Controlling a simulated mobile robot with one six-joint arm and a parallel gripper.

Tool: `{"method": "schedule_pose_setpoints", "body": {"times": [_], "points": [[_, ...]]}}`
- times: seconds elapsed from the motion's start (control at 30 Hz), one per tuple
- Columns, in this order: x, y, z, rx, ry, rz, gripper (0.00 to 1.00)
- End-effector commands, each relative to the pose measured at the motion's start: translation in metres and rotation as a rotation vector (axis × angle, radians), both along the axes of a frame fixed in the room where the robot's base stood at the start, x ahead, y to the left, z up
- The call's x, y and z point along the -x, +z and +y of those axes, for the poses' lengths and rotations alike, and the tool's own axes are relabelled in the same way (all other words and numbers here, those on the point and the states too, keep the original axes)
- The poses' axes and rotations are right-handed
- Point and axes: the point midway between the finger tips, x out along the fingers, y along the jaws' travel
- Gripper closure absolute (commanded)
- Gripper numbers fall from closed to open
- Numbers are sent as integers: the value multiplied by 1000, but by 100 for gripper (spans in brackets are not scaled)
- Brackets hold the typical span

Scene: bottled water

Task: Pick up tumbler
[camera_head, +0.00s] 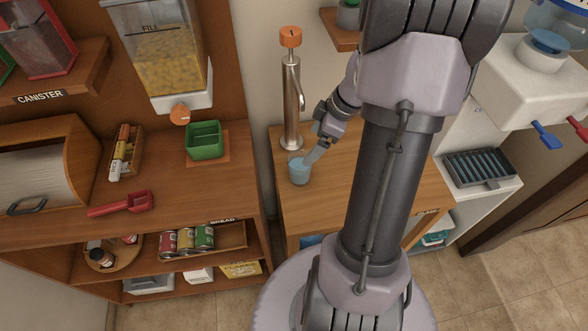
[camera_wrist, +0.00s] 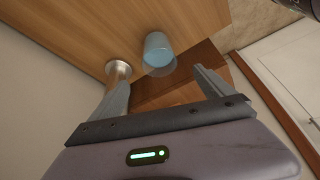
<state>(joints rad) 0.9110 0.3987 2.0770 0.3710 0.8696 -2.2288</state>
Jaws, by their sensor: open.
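The tumbler (camera_head: 299,172) is a small light-blue cup on the wooden table, just in front of the steel column with the orange top. It also shows in the wrist view (camera_wrist: 158,50), ahead of my gripper and between the lines of its two fingers. My gripper (camera_head: 314,156) is close to the tumbler, on its right in the head view. In the wrist view my gripper (camera_wrist: 158,82) has its fingers spread wide with nothing between them. I cannot tell whether a fingertip touches the tumbler.
The steel column (camera_head: 291,95) stands right behind the tumbler. A wooden shelf unit with a green box (camera_head: 205,140) and a red scoop (camera_head: 122,204) is on the left. A white water dispenser (camera_head: 530,80) is on the right. The table (camera_head: 300,218) is bare in front of the tumbler.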

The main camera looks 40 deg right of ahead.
Motion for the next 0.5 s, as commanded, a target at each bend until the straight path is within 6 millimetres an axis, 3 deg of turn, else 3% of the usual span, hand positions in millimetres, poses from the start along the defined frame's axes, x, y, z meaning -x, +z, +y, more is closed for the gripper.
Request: {"method": "schedule_pose_setpoints", "body": {"times": [0.03, 0.1, 0.37, 0.5], "points": [[-4, -19, 4, -3, 3, 3, 8], [-9, -35, 8, -2, 2, 3, 8], [-18, -61, 14, 0, 0, 1, 8], [-23, -88, 15, -2, 0, 3, 8]]}}
